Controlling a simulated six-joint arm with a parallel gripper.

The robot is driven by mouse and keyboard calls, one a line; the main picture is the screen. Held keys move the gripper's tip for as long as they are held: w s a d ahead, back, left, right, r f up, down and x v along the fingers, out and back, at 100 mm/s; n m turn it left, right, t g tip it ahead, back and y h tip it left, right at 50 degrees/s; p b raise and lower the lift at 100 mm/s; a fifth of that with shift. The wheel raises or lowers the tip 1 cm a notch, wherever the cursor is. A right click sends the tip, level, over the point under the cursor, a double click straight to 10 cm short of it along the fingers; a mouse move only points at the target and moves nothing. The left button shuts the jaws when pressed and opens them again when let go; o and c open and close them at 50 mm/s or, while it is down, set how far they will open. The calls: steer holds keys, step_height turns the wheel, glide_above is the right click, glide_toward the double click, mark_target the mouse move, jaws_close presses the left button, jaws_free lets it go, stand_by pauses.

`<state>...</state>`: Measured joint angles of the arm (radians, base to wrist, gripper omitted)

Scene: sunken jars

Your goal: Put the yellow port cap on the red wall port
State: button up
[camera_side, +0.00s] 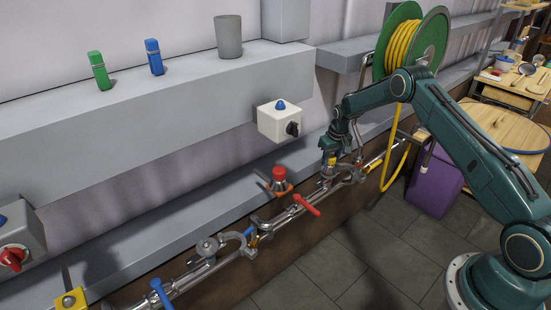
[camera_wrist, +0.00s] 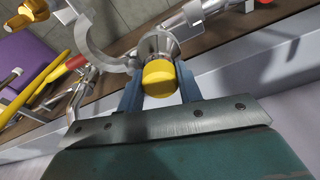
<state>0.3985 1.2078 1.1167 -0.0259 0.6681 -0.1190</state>
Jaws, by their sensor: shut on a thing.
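The yellow port cap (camera_wrist: 159,79) is between the two blue-grey fingers of my gripper (camera_wrist: 158,84) in the wrist view. My gripper (camera_side: 330,157) is shut on it, low over the right part of the pipe run in the side view, where the cap shows as a small yellow patch (camera_side: 331,161). A round metal port flange (camera_wrist: 158,43) lies just beyond the cap, overlapping it in the picture. I cannot tell whether they touch. A red piece (camera_wrist: 76,62) shows beside the flange. I cannot tell for sure which fitting is the red wall port.
The metal pipe run (camera_side: 280,218) carries a red handle (camera_side: 306,205) and a blue handle (camera_side: 160,293). A red knob (camera_side: 280,176) and a white switch box (camera_side: 279,122) stand nearby. A yellow hose reel (camera_side: 400,45) and purple bin (camera_side: 433,190) are to the right.

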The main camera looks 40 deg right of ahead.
mark_target(331, 156)
steer(key=shift+f, duration=0.25)
steer(key=o, duration=1.7)
step_height(331, 156, up, 11)
steer(key=shift+r, duration=0.25)
